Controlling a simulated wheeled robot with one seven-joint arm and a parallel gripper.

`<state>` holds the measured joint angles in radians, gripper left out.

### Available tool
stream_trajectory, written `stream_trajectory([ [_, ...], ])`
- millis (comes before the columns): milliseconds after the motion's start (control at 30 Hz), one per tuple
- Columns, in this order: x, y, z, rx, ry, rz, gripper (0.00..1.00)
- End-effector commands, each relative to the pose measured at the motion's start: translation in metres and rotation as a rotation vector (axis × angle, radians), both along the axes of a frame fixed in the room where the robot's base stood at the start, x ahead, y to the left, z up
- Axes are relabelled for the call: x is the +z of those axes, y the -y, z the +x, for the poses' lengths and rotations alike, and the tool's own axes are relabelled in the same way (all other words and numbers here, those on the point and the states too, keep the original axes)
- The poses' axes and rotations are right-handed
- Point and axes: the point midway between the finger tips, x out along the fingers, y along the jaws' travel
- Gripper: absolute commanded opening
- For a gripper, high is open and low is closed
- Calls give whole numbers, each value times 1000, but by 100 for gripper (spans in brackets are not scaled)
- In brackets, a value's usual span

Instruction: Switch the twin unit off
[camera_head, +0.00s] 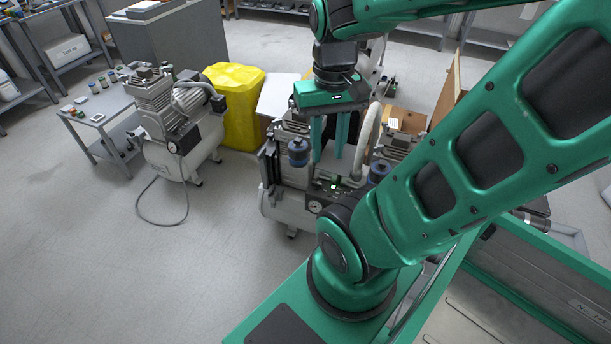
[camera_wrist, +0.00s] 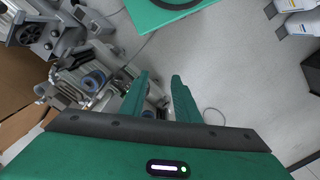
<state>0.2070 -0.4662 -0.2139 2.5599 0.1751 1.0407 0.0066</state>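The twin unit (camera_head: 290,205) stands on the floor in the middle of the head view, with two grey pump heads, blue-capped cylinders, a pale tank and a round gauge (camera_head: 314,207). A small green light (camera_head: 333,187) glows on its dark front panel. My arm hides part of its right side. My gripper (camera_head: 328,157) points down over the unit, its two green fingers apart with nothing between them. In the wrist view my gripper (camera_wrist: 161,77) is also open, with the unit's blue caps (camera_wrist: 95,78) to its left. I cannot tell whether the fingers touch anything.
Another compressor (camera_head: 182,155) with a trailing cable stands to the left, beside a small grey table (camera_head: 90,118). A yellow covered bin (camera_head: 236,105) and cardboard (camera_head: 447,93) are behind the twin unit. The floor (camera_head: 130,260) at front left is clear.

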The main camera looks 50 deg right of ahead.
Motion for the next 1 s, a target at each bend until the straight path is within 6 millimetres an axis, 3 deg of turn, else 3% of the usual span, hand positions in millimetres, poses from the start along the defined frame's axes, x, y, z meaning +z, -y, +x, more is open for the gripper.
stream_trajectory([
  [367,0,0,0,-1,0,0,29],
  [467,4,3,-10,-23,12,-5,29],
  [600,-4,13,8,-132,3,-26,29],
  [767,-25,42,39,-355,-3,-55,29],
  [1000,-77,92,81,-719,5,-52,29],
])
